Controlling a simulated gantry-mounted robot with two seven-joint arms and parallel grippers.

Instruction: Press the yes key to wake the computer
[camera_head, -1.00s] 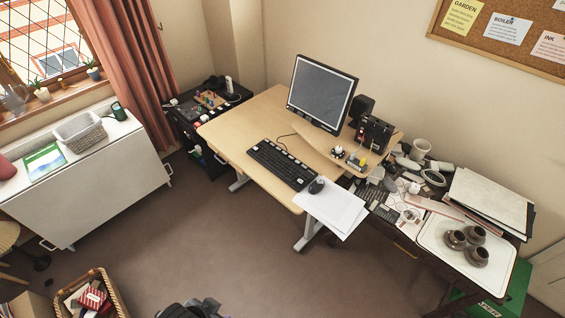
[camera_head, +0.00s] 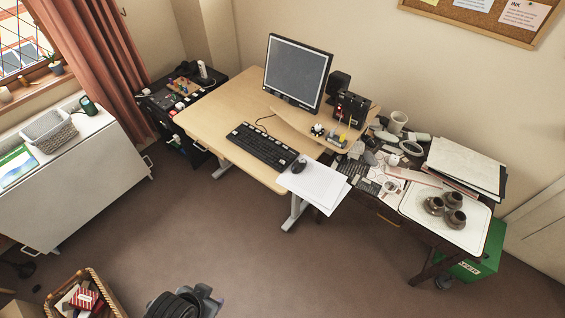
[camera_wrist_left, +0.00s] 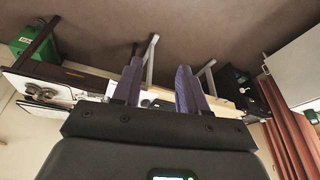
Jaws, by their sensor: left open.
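The black keyboard (camera_head: 260,146) lies on the pale wooden desk (camera_head: 208,122), in front of the dark-screened monitor (camera_head: 297,72). A yes key cannot be made out at this size. A small unit with a white knob and a yellow part (camera_head: 330,134) sits on the raised corner shelf right of the monitor. In the left wrist view my left gripper (camera_wrist_left: 157,85) shows two purple fingers apart with nothing between them. The desk is seen upside down beyond them, at a distance.
A mouse (camera_head: 299,165) and white papers (camera_head: 314,184) lie at the desk's front right. A cluttered side table with a white tray (camera_head: 462,232) stands to the right. A wicker basket (camera_head: 97,283) stands at the lower left. The floor (camera_head: 270,265) before the desk is open.

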